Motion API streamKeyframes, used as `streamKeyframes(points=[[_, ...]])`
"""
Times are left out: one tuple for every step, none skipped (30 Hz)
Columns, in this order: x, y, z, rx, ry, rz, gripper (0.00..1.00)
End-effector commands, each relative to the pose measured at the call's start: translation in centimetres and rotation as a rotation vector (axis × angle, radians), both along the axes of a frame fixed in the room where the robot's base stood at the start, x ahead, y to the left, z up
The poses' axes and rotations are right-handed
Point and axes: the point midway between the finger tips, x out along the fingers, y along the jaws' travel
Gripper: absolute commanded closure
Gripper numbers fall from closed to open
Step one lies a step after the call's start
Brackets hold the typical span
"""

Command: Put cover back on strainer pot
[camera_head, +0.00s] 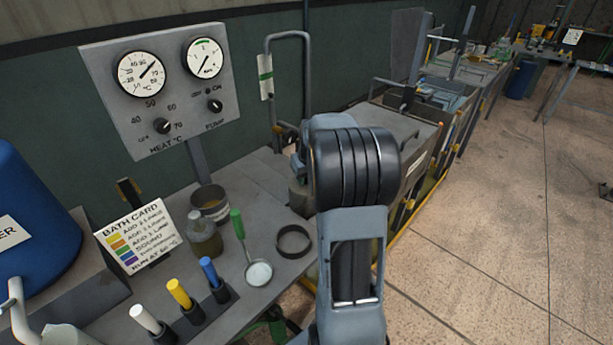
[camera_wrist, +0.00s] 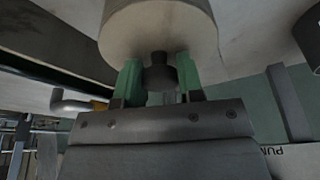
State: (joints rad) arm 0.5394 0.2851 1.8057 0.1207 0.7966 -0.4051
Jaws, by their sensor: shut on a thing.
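My gripper (camera_wrist: 160,85) shows in the wrist view with its two green fingers shut on a dark knob (camera_wrist: 160,72). A pale, round body (camera_wrist: 158,28) lies beyond the knob, at the top of that view; the knob looks like the cover's. I cannot tell where the cover ends or whether it touches the strainer pot. In the head view my arm hides the gripper and the held cover. A grey cylinder (camera_head: 298,198) shows partly beside my arm at the bench's back edge; it may be the strainer pot.
The bench (camera_head: 225,310) holds a black ring (camera_head: 293,241), a green-handled ladle (camera_head: 258,272), a jar (camera_head: 204,236), a tin (camera_head: 210,204), a bath card (camera_head: 137,237) and coloured markers (camera_head: 180,294). A bent pipe (camera_head: 267,62) rises behind.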

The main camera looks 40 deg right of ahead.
Motion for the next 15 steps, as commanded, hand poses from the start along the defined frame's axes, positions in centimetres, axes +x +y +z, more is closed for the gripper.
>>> streamKeyframes(points=[[0.03, -0.02, -0.18, 0.000, -0.001, 0.000, 1.00], [0.03, -0.02, -0.25, 0.000, -0.001, 0.000, 1.00], [0.02, -0.02, -0.36, 0.000, -0.001, 0.000, 1.00], [0.02, -0.02, -0.43, 0.000, -0.001, 0.000, 1.00], [0.02, -0.02, -0.49, 0.000, -0.001, 0.000, 1.00], [0.02, -0.02, -0.47, -0.001, -0.002, 0.000, 0.64], [0.03, -0.02, -0.41, -0.001, -0.002, 0.000, 0.61], [0.02, -0.02, -0.40, -0.001, -0.002, 0.000, 0.58], [0.02, -0.02, -0.40, -0.001, -0.002, 0.000, 0.55], [0.02, -0.02, -0.40, 0.000, -0.002, 0.000, 0.52], [0.03, -0.02, -0.41, 0.000, -0.001, 0.000, 0.49], [0.02, 0.00, -0.41, 0.000, -0.001, 0.000, 0.45], [0.02, 0.00, -0.41, 0.000, -0.001, 0.000, 0.42], [0.02, 0.00, -0.41, 0.000, -0.001, 0.000, 0.39], [0.01, -0.01, -0.42, 0.000, -0.001, 0.000, 0.35]])
